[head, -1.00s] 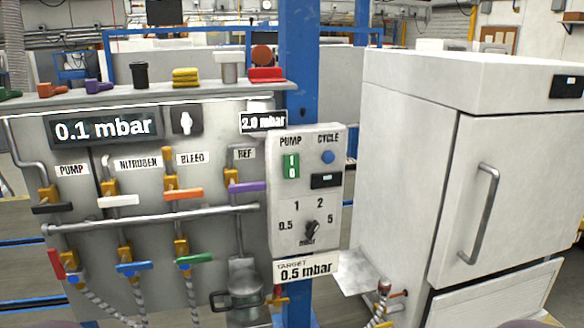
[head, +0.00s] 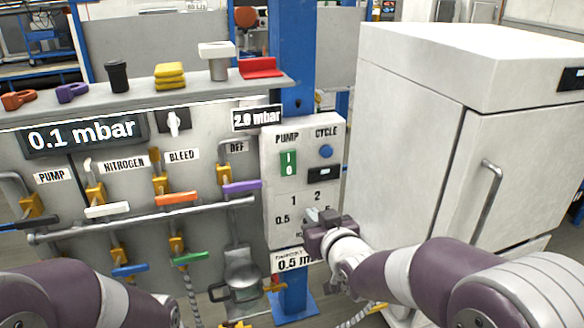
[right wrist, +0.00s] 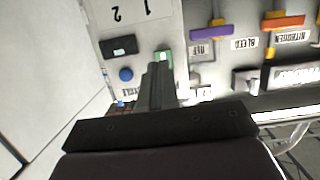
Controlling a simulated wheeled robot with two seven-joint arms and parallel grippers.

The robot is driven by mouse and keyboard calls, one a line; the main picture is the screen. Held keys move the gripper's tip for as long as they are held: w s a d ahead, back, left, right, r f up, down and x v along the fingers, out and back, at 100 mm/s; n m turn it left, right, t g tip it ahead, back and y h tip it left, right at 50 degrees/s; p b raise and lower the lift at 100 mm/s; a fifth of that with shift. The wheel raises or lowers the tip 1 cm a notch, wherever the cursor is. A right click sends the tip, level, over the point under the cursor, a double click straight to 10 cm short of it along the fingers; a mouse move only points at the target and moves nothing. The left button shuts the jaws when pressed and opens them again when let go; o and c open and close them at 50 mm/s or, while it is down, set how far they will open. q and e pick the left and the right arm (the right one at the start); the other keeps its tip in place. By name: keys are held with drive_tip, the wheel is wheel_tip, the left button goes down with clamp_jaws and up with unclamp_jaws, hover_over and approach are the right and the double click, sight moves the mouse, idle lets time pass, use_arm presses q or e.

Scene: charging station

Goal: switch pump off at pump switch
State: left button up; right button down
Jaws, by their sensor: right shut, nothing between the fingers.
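The pump switch (head: 288,163) is a green rocker marked 1 and 0 under the word PUMP on the white control box (head: 268,190). In the right wrist view, which is upside down, the green switch (right wrist: 165,58) is partly hidden behind my fingertips.
Valve handles, such as the purple one (head: 242,187), are left of the box. A white cabinet (head: 405,130) stands to the right. A blue post (head: 292,60) rises behind.

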sight(288, 176)
wheel_tip(288, 176, up, 2)
drive_tip(key=shift+w+a+r+t, duration=0.1)
drive_tip(key=shift+w+r+t, duration=0.05)
drive_tip(key=shift+t, duration=0.45)
drive_tip(key=p+x, duration=0.6)
drive_tip(key=x, duration=0.7)
drive_tip(key=shift+w+a+r, duration=0.1)
drive_tip(key=shift+w+a, duration=0.1)
drive_tip(key=shift+a, duration=0.05)
drive_tip(key=shift+w+a, duration=0.1)
drive_tip(key=shift+w, duration=0.2)
